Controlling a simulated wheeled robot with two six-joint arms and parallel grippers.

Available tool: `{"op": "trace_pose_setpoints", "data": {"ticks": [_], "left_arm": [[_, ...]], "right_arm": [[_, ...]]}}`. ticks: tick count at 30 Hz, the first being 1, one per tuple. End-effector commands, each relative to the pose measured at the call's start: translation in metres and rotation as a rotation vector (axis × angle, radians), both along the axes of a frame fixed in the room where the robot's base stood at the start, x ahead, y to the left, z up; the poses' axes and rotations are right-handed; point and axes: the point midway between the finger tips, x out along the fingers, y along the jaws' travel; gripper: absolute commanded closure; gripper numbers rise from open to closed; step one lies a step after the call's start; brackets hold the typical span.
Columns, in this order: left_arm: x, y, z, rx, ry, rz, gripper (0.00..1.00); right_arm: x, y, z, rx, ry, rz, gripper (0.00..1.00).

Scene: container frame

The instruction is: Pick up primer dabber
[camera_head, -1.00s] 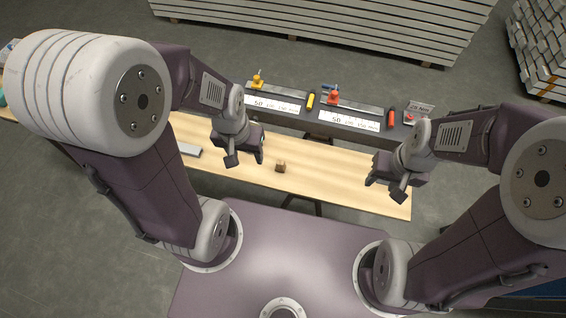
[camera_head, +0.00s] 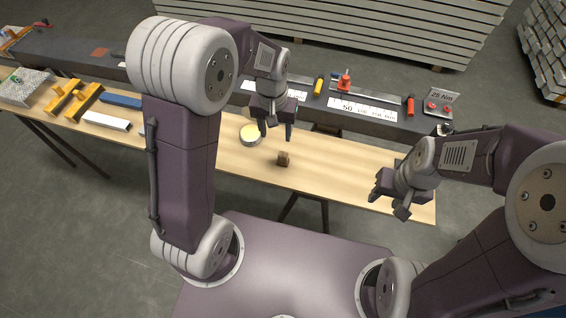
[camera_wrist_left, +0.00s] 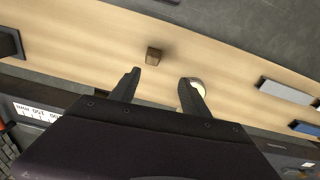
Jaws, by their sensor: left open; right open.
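A small brown block (camera_head: 283,159), perhaps the primer dabber, stands on the wooden bench (camera_head: 340,178). It also shows in the left wrist view (camera_wrist_left: 153,56), just beyond my fingertips. My left gripper (camera_head: 275,130) is open and empty above the bench, behind the block in the head view. A round tin with pale yellow contents (camera_head: 251,134) stands left of the block. In the left wrist view one finger partly hides the tin (camera_wrist_left: 198,84). My right gripper (camera_head: 389,203) is open and empty near the bench's right end.
White (camera_head: 106,121), blue (camera_head: 122,100) and yellow bars (camera_head: 84,100) lie at the left. The bench right of the block is clear.

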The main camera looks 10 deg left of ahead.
Motion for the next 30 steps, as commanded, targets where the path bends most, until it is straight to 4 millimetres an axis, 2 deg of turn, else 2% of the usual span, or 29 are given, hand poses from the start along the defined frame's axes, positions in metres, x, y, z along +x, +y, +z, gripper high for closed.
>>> {"op": "trace_pose_setpoints", "data": {"ticks": [1,4,9,15,20,27,30], "left_arm": [[0.009,-0.010,-0.021,0.003,0.011,-0.025,0.45],[0.008,-0.020,-0.042,0.008,0.042,-0.054,0.45],[0.005,-0.023,-0.048,0.010,0.053,-0.065,0.45],[0.005,-0.022,-0.078,0.010,0.053,-0.065,0.45],[0.006,-0.022,-0.083,0.010,0.050,-0.064,0.45],[0.010,-0.018,-0.124,0.009,0.054,-0.065,0.45],[0.010,-0.018,-0.133,0.010,0.051,-0.065,0.45]], "right_arm": [[0.000,0.000,-0.012,0.000,0.000,0.000,0.54],[0.000,0.000,-0.017,0.000,0.000,0.000,0.54],[0.000,0.000,-0.017,0.000,0.000,0.000,0.54],[0.000,0.000,-0.019,0.000,0.000,0.000,0.54],[0.000,0.000,-0.019,0.000,0.000,0.000,0.54],[0.000,0.000,-0.021,0.000,0.000,0.000,0.54],[0.000,0.000,-0.021,0.000,0.000,0.000,0.54]]}}
